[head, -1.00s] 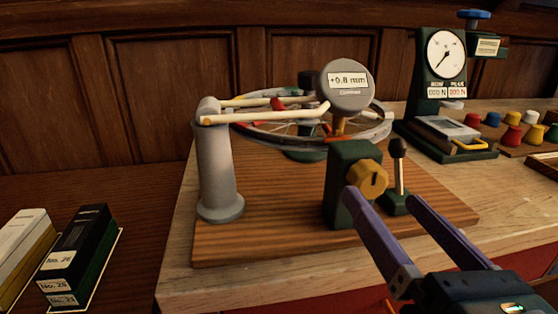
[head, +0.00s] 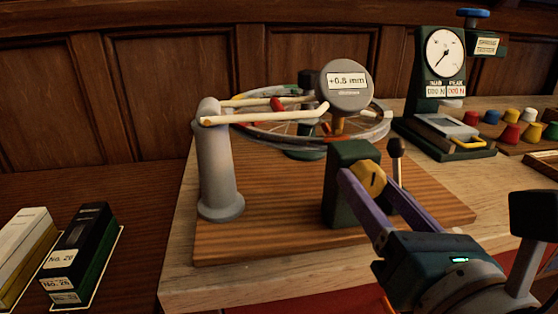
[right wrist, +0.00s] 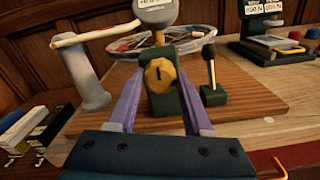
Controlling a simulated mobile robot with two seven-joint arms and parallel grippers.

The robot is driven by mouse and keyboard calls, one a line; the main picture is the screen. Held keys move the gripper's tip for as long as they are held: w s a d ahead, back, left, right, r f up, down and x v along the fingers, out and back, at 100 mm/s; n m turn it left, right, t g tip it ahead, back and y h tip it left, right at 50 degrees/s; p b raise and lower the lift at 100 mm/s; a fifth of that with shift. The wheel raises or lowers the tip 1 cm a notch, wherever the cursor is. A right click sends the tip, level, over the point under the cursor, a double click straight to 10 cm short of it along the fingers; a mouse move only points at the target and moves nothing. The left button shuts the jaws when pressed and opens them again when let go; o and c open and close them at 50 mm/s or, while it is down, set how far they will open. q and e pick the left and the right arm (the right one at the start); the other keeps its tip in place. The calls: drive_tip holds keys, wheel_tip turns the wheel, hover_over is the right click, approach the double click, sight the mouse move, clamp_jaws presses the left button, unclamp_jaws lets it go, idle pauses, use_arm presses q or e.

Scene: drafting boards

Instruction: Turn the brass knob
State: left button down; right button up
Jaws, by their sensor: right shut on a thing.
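The brass knob (head: 372,177) is a faceted yellow disc with a dark mark on its face, on the front of a dark green block (head: 336,197). My right gripper (head: 366,180) has its purple fingers on either side of the knob and is shut on it. In the right wrist view the knob (right wrist: 160,76) sits between the two fingertips, its face and short dark mark showing. A round grey gauge (head: 345,87) above the block reads about +0.8 mm, though the last digit is hard to read. My left gripper is not in view.
A black-knobbed lever (head: 396,150) stands close right of the knob. A grey post (head: 217,165) with pale rods and a spoked wheel (head: 285,122) stand on the wooden board (head: 270,225). A spring tester (head: 443,85) and coloured pegs are at the right, boxes (head: 80,250) at the left.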

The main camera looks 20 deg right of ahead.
clamp_jaws()
